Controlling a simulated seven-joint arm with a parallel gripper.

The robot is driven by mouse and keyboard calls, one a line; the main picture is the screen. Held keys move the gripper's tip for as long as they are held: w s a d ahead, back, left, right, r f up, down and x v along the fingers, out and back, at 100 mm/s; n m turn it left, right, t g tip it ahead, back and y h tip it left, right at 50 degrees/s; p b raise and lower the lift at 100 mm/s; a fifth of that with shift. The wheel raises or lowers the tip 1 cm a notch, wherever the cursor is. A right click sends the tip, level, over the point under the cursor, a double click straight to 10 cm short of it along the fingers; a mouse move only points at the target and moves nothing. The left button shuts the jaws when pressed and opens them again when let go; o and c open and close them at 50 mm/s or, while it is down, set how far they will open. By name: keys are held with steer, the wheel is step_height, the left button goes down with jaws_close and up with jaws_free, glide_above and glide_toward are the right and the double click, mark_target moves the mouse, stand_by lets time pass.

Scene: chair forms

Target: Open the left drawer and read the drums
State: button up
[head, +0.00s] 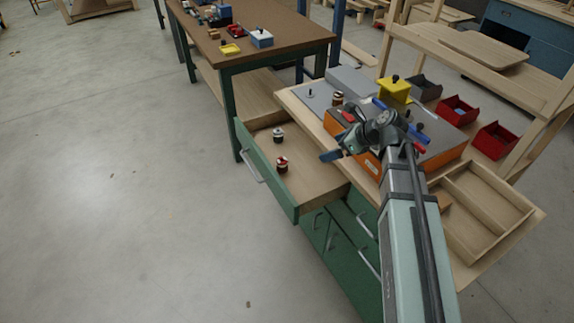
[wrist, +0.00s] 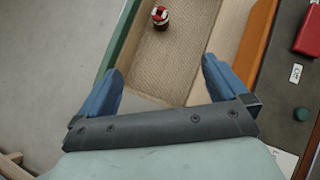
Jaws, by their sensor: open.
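A green-fronted drawer (head: 262,168) stands pulled out from the bench in the head view. Its wooden floor also shows in the wrist view (wrist: 180,60). Two small drums stand in it: one with a white and dark body (head: 278,135) farther back, and one with a red top and pale band (head: 282,164) nearer. A red and dark drum (wrist: 160,17) shows at the top of the wrist view. Any marks on the drums are too small to read. My gripper (head: 332,156) is open and empty above the drawer's right side; its blue fingers spread wide in the wrist view (wrist: 160,90).
An orange-sided box with a grey top (head: 440,150) stands on the bench right of the drawer. Red bins (head: 457,110) and an empty divided wooden tray (head: 485,205) lie farther right. Closed green drawers (head: 350,245) are below. The floor at left is clear.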

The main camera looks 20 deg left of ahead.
steer(key=x, duration=0.9)
steer(key=shift+a+f, duration=0.15)
steer(key=shift+f, duration=0.1)
steer(key=shift+w, duration=0.15)
stand_by(0.4)
steer(key=v, duration=0.9)
steer(key=shift+d+r, duration=0.25)
steer(key=shift+r, duration=0.05)
